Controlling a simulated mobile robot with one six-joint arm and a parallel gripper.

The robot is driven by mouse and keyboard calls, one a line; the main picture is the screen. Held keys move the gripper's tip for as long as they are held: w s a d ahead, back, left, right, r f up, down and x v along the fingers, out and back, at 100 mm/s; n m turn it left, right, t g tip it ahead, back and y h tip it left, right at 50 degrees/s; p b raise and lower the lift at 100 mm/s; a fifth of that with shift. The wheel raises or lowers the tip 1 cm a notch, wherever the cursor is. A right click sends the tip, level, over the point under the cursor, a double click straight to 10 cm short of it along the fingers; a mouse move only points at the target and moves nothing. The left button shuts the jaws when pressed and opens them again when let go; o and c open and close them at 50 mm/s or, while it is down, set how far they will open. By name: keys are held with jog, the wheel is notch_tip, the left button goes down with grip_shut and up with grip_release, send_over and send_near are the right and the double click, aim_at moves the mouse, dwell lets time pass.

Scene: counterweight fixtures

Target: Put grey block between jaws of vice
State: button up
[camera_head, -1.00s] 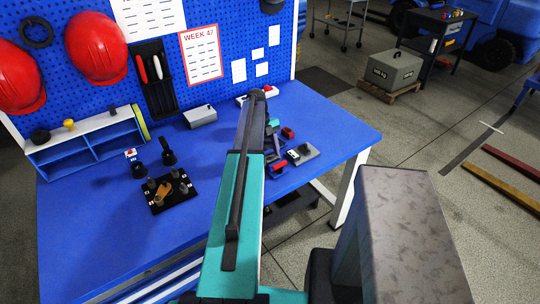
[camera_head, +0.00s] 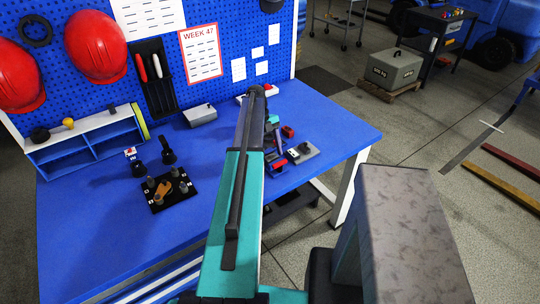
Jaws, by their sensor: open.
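On the blue bench, just right of my arm, a low grey piece with a dark knob (camera_head: 303,151) lies beside a small blue and red fixture (camera_head: 277,167). The fixture may be the vice, but its jaws are too small to make out. I cannot tell for sure which grey piece is the grey block. My gripper (camera_head: 271,140) is mostly hidden behind my teal and dark arm; only dark parts show beside the arm's right edge, close to the fixture. Its fingertips are not clear, and I see nothing held.
A black fixture plate (camera_head: 168,194) with pegs stands left of my arm, with two dark knobs behind it. A grey box (camera_head: 200,116) and a shelf unit (camera_head: 88,145) stand along the pegboard. A small red piece (camera_head: 287,131) lies behind the fixture. The bench's front left is clear.

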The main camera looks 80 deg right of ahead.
jog(key=b+v, duration=0.3)
jog(key=v, duration=0.8)
jog(key=shift+r+b, duration=0.15)
jog(key=shift+b, duration=0.15)
jog(key=shift+s, duration=0.1)
dwell(0.3)
